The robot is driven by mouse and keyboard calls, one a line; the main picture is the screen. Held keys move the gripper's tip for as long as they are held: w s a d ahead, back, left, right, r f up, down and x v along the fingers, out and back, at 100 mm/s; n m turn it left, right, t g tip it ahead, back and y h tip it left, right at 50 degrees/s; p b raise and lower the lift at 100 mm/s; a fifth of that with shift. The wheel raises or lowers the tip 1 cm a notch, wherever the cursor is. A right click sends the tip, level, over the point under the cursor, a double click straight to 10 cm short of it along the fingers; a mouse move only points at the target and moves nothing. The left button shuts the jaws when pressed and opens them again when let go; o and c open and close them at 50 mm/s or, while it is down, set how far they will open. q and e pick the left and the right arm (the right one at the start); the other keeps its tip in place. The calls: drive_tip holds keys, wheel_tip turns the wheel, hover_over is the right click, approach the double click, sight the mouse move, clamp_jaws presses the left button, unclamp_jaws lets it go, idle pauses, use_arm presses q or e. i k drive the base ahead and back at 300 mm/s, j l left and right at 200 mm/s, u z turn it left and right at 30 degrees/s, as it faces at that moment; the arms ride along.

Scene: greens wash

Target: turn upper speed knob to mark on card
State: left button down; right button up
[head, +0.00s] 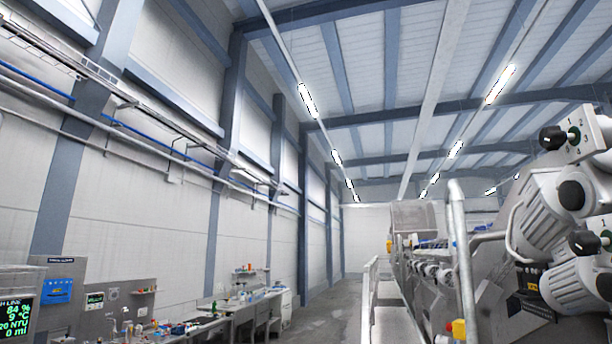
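The upper black knob (552,138) sits at the right of the head view, beside a pale plate (592,130) marked with the numbers 1 to 4. Its pointer position is too small to read surely. A lower black knob (583,242) sits beneath it, beside a similar plate partly cut off by the right edge. I cannot clearly identify the card; a small white-and-green panel (95,301) hangs on the grey station at lower left, its writing too small to read. Neither of my grippers is in view.
Large white motor housings (545,215) stand out from the machine around the knobs. A grey pipe rail (459,250) rises in front of it. A display (18,308) and a blue box (58,290) are at left. An open aisle (325,318) runs between.

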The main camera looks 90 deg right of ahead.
sight(552, 138)
drive_tip(key=l, duration=2.45)
drive_tip(key=l+u, duration=0.2)
drive_tip(key=u, duration=0.2)
drive_tip(key=k+l+u, duration=0.1)
drive_tip(key=u, duration=0.25)
drive_tip(key=k+l+u, duration=0.1)
drive_tip(key=u, duration=0.3)
drive_tip(key=k+l+u, duration=0.1)
drive_tip(key=l+u, duration=0.25)
drive_tip(key=k+u, duration=0.2)
drive_tip(key=u, duration=2.35)
